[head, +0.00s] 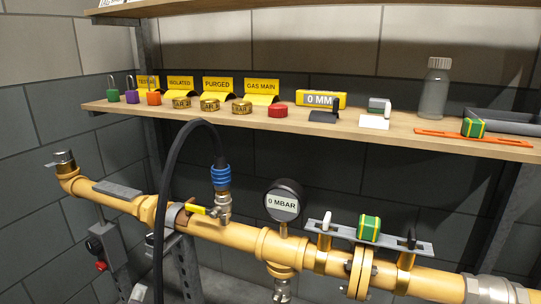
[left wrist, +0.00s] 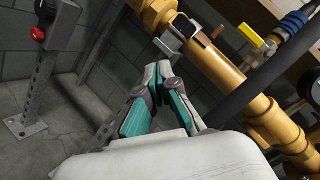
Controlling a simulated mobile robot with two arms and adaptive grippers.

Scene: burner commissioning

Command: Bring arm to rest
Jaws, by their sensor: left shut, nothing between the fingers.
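My left gripper (left wrist: 158,72) shows in the left wrist view with its grey and teal fingers together and nothing between them. It is in free air in front of the yellow gas pipe (left wrist: 215,68), apart from it. In the head view only a small pale tip of the left gripper (head: 138,293) shows at the lower left, below the pipe (head: 235,234). My right gripper is in neither view.
A gauge reading 0 MBAR (head: 284,203), a yellow-handled valve (head: 222,210) and a black hose (head: 160,220) are on the pipe. A wooden shelf (head: 390,133) above holds padlocks, tags and a bottle (head: 434,92). A post with a red-knobbed box (left wrist: 52,22) stands left.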

